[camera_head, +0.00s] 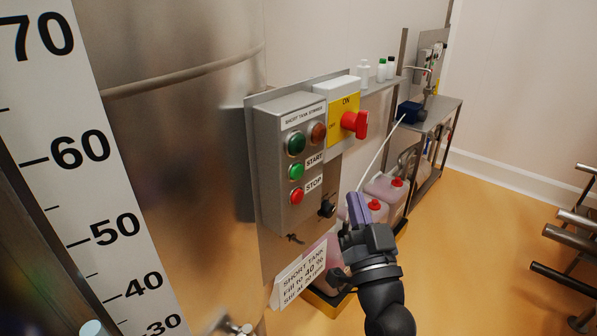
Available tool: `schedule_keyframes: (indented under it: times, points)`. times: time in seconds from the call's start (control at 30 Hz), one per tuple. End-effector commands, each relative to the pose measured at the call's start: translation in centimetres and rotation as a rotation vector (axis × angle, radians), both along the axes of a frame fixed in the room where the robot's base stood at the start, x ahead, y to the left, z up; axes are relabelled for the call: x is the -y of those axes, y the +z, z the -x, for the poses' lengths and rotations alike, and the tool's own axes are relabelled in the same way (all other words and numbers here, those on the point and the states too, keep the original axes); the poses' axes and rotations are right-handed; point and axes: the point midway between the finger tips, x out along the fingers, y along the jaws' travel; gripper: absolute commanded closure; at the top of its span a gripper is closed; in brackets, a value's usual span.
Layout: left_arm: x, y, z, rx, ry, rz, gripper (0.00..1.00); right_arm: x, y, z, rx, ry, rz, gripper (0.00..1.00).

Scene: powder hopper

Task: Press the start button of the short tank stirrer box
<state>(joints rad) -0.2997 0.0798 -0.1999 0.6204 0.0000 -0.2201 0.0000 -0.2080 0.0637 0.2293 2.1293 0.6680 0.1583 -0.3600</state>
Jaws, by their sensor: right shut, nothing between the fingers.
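The short tank stirrer box (267,171) is a grey box on a metal panel beside the tank. Its green start button (296,172) sits beside the START label, above the red stop button (297,196) beside the STOP label. A green lamp (296,143) and a dark red-brown lamp (318,133) sit above them. My right gripper (358,207) is shut and empty, with purple fingers pointing up. In the picture it is right of and lower than the start button, apart from the box. My left gripper is not in view.
A yellow and white switch box with a red rotary handle (356,123) adjoins the stirrer box on the right. A small black knob (327,208) and a hanging sign (301,277) are below. Pink jugs (386,187) stand behind my gripper. The floor at right is clear up to a metal rack (570,225).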

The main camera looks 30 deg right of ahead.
Motion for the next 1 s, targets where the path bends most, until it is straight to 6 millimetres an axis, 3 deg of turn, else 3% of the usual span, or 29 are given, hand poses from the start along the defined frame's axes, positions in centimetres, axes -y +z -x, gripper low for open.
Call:
schedule_keyframes:
  times: [0.5, 1.0]
  points:
    - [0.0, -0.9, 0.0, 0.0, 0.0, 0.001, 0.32, -2.7, 0.0, -6.5, -0.001, 0.001, -0.002, 1.0]
    - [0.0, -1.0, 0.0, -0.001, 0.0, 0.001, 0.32, -3.2, 0.0, -7.6, -0.001, 0.002, 0.0, 1.0]
